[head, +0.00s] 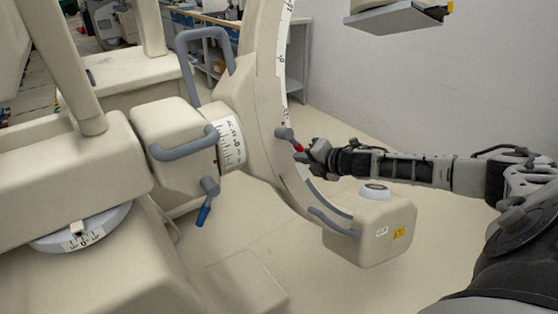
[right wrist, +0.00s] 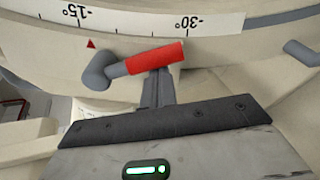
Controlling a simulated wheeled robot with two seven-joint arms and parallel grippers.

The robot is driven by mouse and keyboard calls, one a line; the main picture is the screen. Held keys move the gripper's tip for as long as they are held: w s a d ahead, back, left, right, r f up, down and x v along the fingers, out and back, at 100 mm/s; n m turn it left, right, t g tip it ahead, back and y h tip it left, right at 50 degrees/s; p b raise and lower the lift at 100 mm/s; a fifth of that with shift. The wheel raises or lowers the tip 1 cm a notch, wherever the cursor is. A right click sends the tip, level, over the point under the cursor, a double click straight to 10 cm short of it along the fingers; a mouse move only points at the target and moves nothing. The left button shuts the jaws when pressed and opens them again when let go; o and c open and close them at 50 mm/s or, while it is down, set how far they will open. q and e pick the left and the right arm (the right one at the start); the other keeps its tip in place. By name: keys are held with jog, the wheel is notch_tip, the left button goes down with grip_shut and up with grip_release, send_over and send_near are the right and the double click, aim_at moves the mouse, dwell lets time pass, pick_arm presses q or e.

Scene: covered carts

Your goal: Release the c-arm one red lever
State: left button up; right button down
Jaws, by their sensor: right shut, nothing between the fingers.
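The red lever is a short grey arm with a red grip on the side of the curved C-arm. In the head view its red tip (head: 298,147) shows just left of my right gripper (head: 312,152). In the right wrist view the red grip (right wrist: 155,58) points right from its grey pivot, tilted slightly upward. My right gripper (right wrist: 158,88) is shut with nothing between its fingers. Its fingertips are right at the lower edge of the red grip; I cannot tell whether they touch it. My left gripper is not in view.
A blue-tipped lever (head: 204,214) hangs below the grey handle (head: 184,145) to the left. The C-arm's boxy lower end (head: 372,225) is below my right forearm. A flat panel (head: 395,18) hangs above. Open floor and a plain wall lie behind my right arm.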

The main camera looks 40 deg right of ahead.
jog(key=shift+w+a+f, duration=0.1)
jog(key=shift+a+f, duration=0.05)
jog(key=shift+a, duration=0.15)
jog(key=a+f, duration=0.1)
jog(key=a, duration=0.1)
jog(key=shift+a+f+b, duration=0.3)
jog(key=shift+a+f, duration=0.05)
jog(key=shift+f, duration=0.05)
jog(key=a+v, duration=0.1)
jog(key=v, duration=0.9)
jog(key=shift+d+p, duration=0.35)
jog(key=shift+d, duration=0.1)
jog(key=shift+r, duration=0.1)
